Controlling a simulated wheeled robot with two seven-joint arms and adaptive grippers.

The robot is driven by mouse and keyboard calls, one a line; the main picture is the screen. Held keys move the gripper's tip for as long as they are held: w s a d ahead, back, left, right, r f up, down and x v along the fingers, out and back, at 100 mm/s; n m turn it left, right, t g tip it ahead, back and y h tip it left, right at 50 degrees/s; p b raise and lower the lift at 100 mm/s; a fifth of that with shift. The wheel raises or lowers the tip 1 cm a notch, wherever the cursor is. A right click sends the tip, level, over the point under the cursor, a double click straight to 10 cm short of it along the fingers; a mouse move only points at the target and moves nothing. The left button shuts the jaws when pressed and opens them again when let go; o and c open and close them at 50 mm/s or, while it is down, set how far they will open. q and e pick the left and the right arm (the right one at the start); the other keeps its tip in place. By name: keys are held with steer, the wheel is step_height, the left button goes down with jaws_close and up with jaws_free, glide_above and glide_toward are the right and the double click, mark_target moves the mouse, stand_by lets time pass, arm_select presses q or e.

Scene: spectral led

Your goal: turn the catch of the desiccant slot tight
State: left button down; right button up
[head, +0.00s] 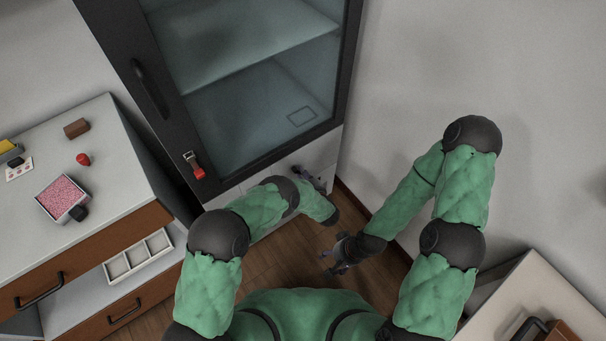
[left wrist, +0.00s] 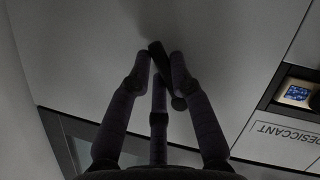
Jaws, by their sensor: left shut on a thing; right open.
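The desiccant slot's front is a pale panel (left wrist: 90,50) below the cabinet's glass door. In the left wrist view a dark, bar-shaped catch (left wrist: 156,50) stands slanted on it. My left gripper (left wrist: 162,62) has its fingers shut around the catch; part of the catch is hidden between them. A label reading DESICCANT (left wrist: 292,138) appears upside down at the right of that view. In the head view my left gripper (head: 312,181) is at the panel's right part, and the catch cannot be made out there. My right gripper (head: 335,262) is open and empty, low over the floor.
A dark-framed cabinet door (head: 245,160) with a black handle (head: 150,88) and a red latch (head: 194,166) rises above the panel. A drawer unit (head: 120,165) with small items stands left. A dark recess with a blue piece (left wrist: 297,93) lies beside the label. A wall is close right.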

arm_select(q)
steer(key=shift+a+m, duration=0.1)
steer(key=shift+m, duration=0.2)
steer(key=m+g+y, duration=0.1)
steer(key=m, duration=0.1)
steer(key=s+a+m+g+y, duration=0.1)
steer(key=m, duration=0.1)
steer(key=a+m+g+y, duration=0.1)
steer(key=m+y, duration=0.1)
steer(key=shift+s+a+f+m, duration=0.1)
steer(key=shift+s+f+m, duration=0.2)
steer(key=shift+s+f, duration=0.1)
steer(key=shift+s+a+r+m+g+y, duration=0.1)
steer(key=shift+a+r+m+g+y, duration=0.15)
steer(key=shift+m, duration=0.35)
steer(key=shift+s+a+m+g+y, duration=0.15)
steer(key=shift+m+y, duration=0.2)
steer(key=shift+m, duration=0.25)
steer(key=shift+w, duration=0.1)
steer(key=c, duration=1.4)
jaws_free()
